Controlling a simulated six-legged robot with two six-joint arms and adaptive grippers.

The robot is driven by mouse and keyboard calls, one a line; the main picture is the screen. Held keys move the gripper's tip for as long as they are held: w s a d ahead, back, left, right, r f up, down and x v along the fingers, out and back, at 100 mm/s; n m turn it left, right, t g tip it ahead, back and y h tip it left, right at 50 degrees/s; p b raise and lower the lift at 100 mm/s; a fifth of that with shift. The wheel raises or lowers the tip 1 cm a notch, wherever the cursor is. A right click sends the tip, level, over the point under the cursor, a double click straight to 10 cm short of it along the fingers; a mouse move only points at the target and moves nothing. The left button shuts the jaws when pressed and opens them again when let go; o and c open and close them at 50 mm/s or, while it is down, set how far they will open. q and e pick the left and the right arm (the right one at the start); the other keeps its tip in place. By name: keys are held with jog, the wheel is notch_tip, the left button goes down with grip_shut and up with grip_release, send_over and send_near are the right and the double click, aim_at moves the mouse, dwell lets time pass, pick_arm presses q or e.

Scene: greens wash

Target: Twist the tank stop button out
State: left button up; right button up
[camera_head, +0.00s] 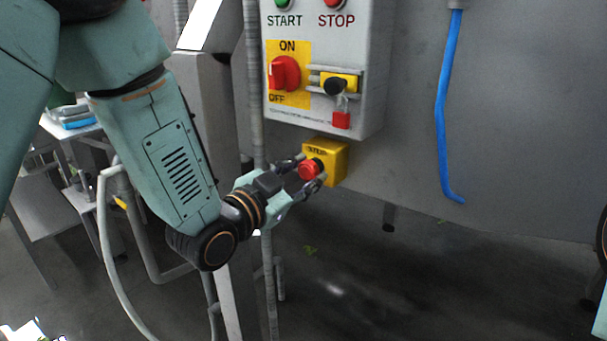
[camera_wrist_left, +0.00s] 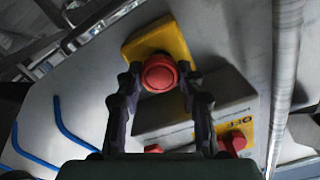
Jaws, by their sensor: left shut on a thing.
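The tank stop button (camera_head: 309,170) is a red mushroom knob on a small yellow box (camera_head: 337,160) below the control panel. In the left wrist view the red button (camera_wrist_left: 159,74) stands on its yellow box (camera_wrist_left: 160,37), seen nearly face on. My left gripper (camera_head: 307,169) has one finger on each side of the knob, and it is shut on it. The left wrist view shows the fingertips (camera_wrist_left: 159,79) against both sides of the knob. Whether the button is pressed in or out cannot be told. My right gripper does not show.
The grey control panel (camera_head: 365,70) with a red rotary switch (camera_head: 285,73) and a yellow-black latch (camera_head: 338,83) hangs just above the box. A vertical conduit (camera_head: 257,100) runs left of it. A blue hose (camera_head: 444,110) hangs on the right. The tank wall between is clear.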

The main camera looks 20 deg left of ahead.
pick_arm(q)
jog(key=shift+m, duration=0.3)
jog(key=o, duration=1.2)
jog(key=shift+w, duration=0.1)
jog(key=v, duration=0.5)
jog(key=shift+s+a, duration=0.15)
jog(key=shift+s, duration=0.15)
jog(key=shift+v, duration=0.95)
